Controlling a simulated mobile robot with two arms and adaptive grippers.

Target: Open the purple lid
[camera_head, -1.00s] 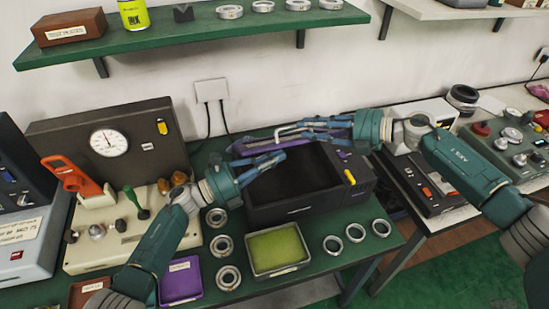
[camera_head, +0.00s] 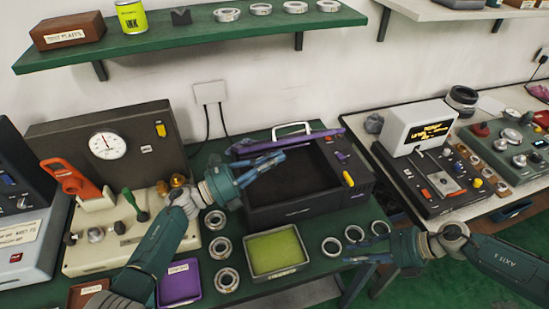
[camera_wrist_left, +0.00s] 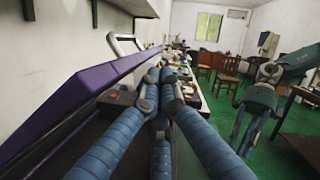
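The black box (camera_head: 300,212) stands on the green bench with its top open and its dark inside showing. The purple lid (camera_head: 245,147) stands raised along the box's back edge, with a pale handle (camera_head: 292,126) on it. In the left wrist view the lid (camera_wrist_left: 85,88) slants upward beside my fingers, apart from them. My left gripper (camera_head: 282,157) is over the left part of the opening, its fingers drawn together with nothing seen between them. My right gripper (camera_head: 358,249) is away from the lid, low at the bench's right front, fingers spread and empty.
Several metal rings (camera_head: 331,246) lie on the bench, some by my right gripper. A tray with a yellow-green pad (camera_head: 272,274) sits before the box. A gauge device (camera_head: 118,143) stands left, a shelf (camera_head: 210,35) hangs above, and a control panel (camera_head: 430,190) is right.

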